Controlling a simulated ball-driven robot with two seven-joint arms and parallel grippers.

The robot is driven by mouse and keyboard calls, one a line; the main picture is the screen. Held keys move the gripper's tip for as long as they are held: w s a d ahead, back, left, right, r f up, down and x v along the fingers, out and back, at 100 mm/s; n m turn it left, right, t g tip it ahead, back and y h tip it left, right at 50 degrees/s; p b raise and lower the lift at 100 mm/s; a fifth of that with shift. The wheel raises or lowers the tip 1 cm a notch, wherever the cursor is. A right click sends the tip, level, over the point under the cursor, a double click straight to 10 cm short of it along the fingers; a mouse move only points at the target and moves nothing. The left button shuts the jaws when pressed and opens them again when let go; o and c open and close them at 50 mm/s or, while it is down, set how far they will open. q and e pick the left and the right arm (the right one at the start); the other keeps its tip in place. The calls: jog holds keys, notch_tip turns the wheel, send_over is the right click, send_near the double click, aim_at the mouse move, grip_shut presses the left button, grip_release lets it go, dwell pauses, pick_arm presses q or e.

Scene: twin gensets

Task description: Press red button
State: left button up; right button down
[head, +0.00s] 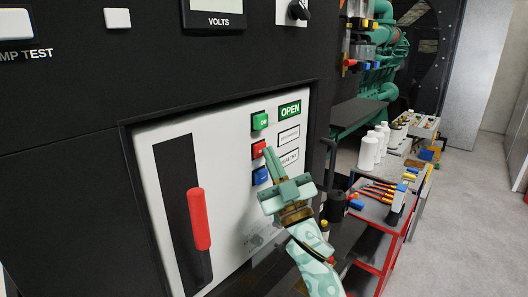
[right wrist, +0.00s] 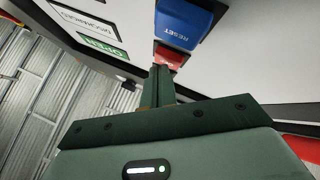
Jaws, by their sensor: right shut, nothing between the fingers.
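The red button (head: 258,149) sits on the white breaker panel (head: 225,150), between a green button (head: 260,121) above and a blue button (head: 260,176) below. My right gripper (head: 268,151) is shut and empty, with its fingertips at the right edge of the red button in the head view. In the right wrist view, the shut fingertips (right wrist: 161,70) are right at the red button (right wrist: 169,57), overlapping its edge. Whether they touch it I cannot tell. The blue button (right wrist: 184,22) reads RESET. My left gripper is not in view.
A red-handled lever (head: 199,218) stands in a dark slot left of the buttons. A green OPEN label (head: 290,110) is beside them. A red cart (head: 378,210) with tools and white bottles (head: 368,153) stand to the right. Grey floor is clear at far right.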

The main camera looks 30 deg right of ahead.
jog(key=shift+s, duration=0.1)
jog(key=shift+s+d+p, duration=0.3)
jog(key=shift+s+p, duration=0.1)
jog(key=shift+s, duration=0.3)
jog(key=s, duration=0.1)
jog(key=s+d+p, duration=0.1)
jog(key=s, duration=0.1)
jog(key=s+d, duration=0.1)
jog(key=shift+s+p, duration=0.3)
jog(key=shift+f, duration=0.1)
dwell(0.7)
